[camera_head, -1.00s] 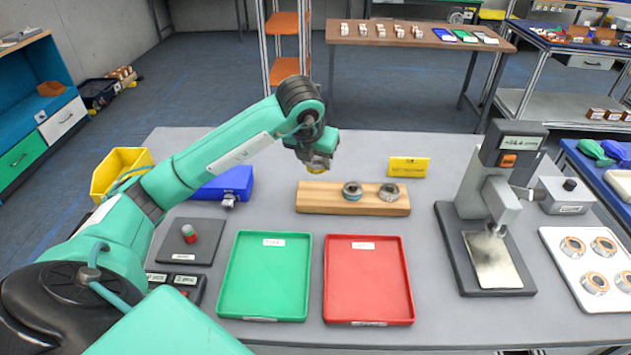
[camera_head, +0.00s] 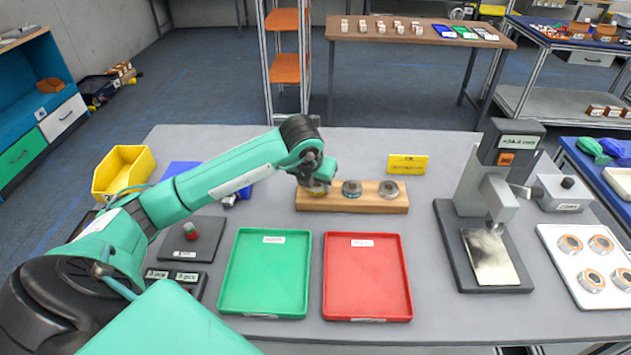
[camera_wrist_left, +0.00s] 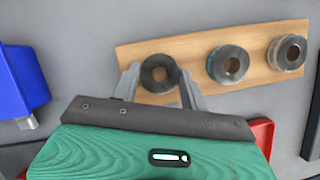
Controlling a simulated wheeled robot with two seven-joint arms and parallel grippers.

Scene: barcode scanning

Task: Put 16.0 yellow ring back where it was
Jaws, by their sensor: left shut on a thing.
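The yellow ring (camera_head: 318,189) is between the fingers of my left gripper (camera_head: 316,186), at the left end of the wooden block (camera_head: 369,205). In the left wrist view the fingers (camera_wrist_left: 160,84) are closed on both sides of the ring (camera_wrist_left: 157,72), which looks dark from above. It is over or on the block; I cannot tell whether it touches the wood. Two other rings, one with a bluish side (camera_head: 351,189) and a grey one (camera_head: 389,191), sit on the block to the right. My right gripper is not in view.
A green tray (camera_head: 232,310) and a red tray (camera_head: 330,312) lie in front of the block. A yellow sign (camera_head: 407,164) stands behind it. A measuring stand (camera_head: 455,260) is at the right, with a white tray of rings (camera_head: 566,290) beyond. A blue bin (camera_head: 183,168) is at the left.

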